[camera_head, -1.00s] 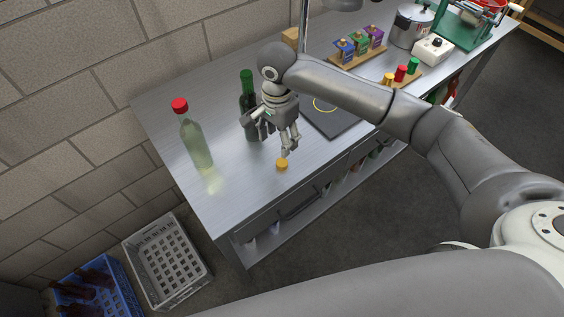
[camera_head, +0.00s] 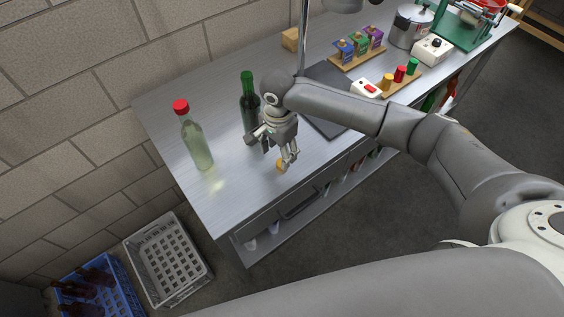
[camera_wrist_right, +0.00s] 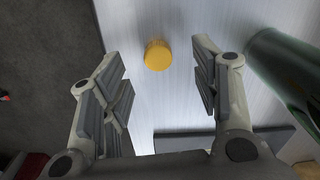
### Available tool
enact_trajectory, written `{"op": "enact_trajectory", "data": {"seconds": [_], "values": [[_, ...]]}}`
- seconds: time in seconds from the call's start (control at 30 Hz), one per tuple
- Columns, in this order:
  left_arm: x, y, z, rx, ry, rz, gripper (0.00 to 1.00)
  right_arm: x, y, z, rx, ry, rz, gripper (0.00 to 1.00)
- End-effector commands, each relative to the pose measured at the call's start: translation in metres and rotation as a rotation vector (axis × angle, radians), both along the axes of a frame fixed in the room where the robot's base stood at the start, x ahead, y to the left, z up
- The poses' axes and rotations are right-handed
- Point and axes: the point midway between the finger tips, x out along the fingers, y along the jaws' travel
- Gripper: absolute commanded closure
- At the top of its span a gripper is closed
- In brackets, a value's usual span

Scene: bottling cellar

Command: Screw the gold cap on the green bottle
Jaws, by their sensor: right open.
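The gold cap (camera_head: 279,164) lies on the steel bench top, partly covered by a finger in the head view. In the right wrist view, the gold cap (camera_wrist_right: 158,55) shows whole, near the tips of my two spread fingers and between their lines. My right gripper (camera_head: 272,153) is open and empty, pointing down over the cap. The dark green bottle (camera_head: 248,105) stands upright on the bench just behind and left of the gripper. Its side also shows at the right of the right wrist view (camera_wrist_right: 289,72). My left gripper is out of view.
A clear bottle with a red cap (camera_head: 197,142) stands to the left. A dark mat (camera_head: 322,122) lies behind my right arm, near a white box with a red button (camera_head: 366,88) and a wooden cap holder (camera_head: 404,86). The bench's front left is clear.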

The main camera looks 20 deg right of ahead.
Motion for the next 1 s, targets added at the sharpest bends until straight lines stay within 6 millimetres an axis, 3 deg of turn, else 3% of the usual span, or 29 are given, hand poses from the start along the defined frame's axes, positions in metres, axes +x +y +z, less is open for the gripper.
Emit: {"op": "enact_trajectory", "data": {"seconds": [0.17, 0.5, 0.87, 1.0], "values": [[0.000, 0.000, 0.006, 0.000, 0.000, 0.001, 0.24, -0.001, -0.003, -0.007, -0.002, 0.004, -0.001, 0.44], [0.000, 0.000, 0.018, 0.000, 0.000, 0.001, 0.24, -0.001, -0.007, -0.050, 0.000, 0.001, 0.001, 0.44], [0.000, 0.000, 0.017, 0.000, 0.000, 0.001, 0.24, -0.001, -0.007, -0.052, 0.000, 0.000, 0.001, 0.44], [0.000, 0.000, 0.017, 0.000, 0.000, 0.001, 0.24, -0.001, -0.007, -0.052, 0.000, 0.000, 0.000, 0.61]]}}
